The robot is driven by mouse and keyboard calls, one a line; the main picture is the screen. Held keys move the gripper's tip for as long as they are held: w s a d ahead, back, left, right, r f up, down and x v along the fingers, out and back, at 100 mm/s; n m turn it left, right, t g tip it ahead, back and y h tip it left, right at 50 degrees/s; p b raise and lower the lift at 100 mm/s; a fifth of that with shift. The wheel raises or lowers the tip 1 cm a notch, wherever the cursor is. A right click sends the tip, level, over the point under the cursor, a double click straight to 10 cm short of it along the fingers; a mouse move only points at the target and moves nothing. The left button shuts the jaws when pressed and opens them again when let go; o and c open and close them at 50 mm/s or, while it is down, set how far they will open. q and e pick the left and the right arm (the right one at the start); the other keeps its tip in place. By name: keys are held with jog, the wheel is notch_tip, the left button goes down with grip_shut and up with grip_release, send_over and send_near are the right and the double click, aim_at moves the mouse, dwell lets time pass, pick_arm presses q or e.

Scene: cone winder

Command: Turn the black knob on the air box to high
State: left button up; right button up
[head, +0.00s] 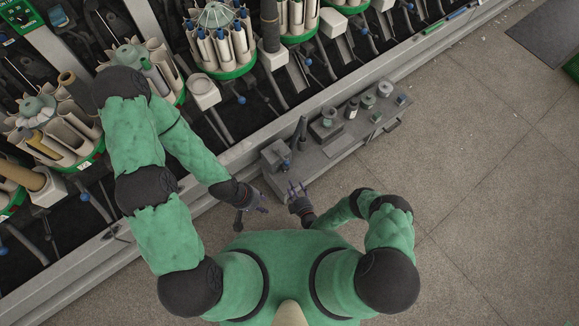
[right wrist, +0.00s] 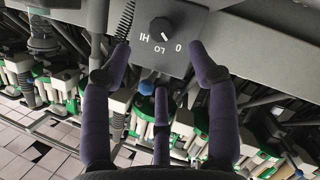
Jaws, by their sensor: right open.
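The air box (right wrist: 172,15) is a grey box at the top of the right wrist view. Its black knob (right wrist: 160,28) sits on the face, with the marks HI, LO and 0 printed around it. I cannot tell surely which mark the knob points at. My right gripper (right wrist: 161,62) is open, its dark fingers spread on either side below the knob and apart from it; it also shows in the head view (head: 297,188). In the head view a grey box (head: 273,155), likely the air box, stands just above it. My left gripper (head: 252,208) hangs lower left; its opening is unclear.
The winding machine's grey rail (head: 225,160) runs diagonally behind the grippers, with green-rimmed cone carriers (head: 228,72) beyond it. A grey shelf (head: 330,150) with several small metal parts lies right of the box.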

aim_at(287, 170)
jog(key=b+x, duration=0.3)
jog(key=x, duration=0.5)
jog(key=shift+w+a+f, duration=0.15)
jog(key=shift+w+f, duration=0.05)
jog(key=shift+w, duration=0.1)
jog(key=shift+b+x, duration=0.4)
jog(key=shift+x, duration=0.45)
jog(key=shift+r, duration=0.1)
jog(key=c, duration=0.9)
jog(key=shift+c, duration=0.7)
